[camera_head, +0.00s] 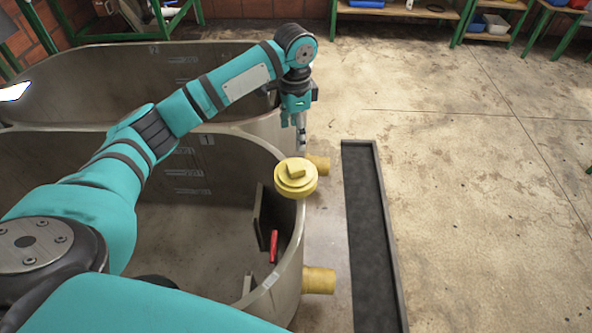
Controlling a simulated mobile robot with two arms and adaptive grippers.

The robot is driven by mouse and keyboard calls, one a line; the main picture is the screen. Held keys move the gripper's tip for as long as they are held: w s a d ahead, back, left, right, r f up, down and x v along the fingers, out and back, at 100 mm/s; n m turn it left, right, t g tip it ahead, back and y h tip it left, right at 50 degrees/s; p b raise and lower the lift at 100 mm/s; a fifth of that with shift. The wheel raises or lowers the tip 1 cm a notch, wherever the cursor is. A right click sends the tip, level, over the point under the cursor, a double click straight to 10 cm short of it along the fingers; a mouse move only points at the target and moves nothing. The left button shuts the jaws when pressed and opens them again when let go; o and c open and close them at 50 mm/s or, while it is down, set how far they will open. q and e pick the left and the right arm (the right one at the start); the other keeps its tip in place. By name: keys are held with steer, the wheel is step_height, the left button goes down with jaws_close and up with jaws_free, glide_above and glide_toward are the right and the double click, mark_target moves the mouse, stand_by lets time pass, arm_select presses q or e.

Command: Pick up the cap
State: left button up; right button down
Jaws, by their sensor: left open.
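The yellow round cap (296,179) with a raised grip on top sits at the right rim of the near grey tank (228,132). Whether it rests on the rim or on something behind it is hard to tell. My left gripper (301,140) points down just beyond the cap in the picture, apart from it. It is open, and I see nothing held in it. My right gripper is out of view.
Two yellow pipe stubs (319,281) stick out from the tanks' right side. A red handle (273,246) is inside the near tank. A dark, rimmed floor channel (371,230) runs to the right. Open concrete floor lies beyond; green-legged shelves (484,22) stand at the back.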

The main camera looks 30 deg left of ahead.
arm_select(q)
glide_above(296, 166)
steer(key=f, duration=0.6)
steer(key=shift+s+f+p, duration=0.2)
steer(key=shift+f+p, duration=0.1)
steer(key=shift+f, duration=0.65)
steer(key=f+p, duration=0.1)
steer(key=f, duration=0.3)
steer(key=shift+w+f, duration=0.15)
steer(key=shift+w, duration=0.05)
steer(key=shift+f, duration=0.45)
steer(key=c, duration=1.4)
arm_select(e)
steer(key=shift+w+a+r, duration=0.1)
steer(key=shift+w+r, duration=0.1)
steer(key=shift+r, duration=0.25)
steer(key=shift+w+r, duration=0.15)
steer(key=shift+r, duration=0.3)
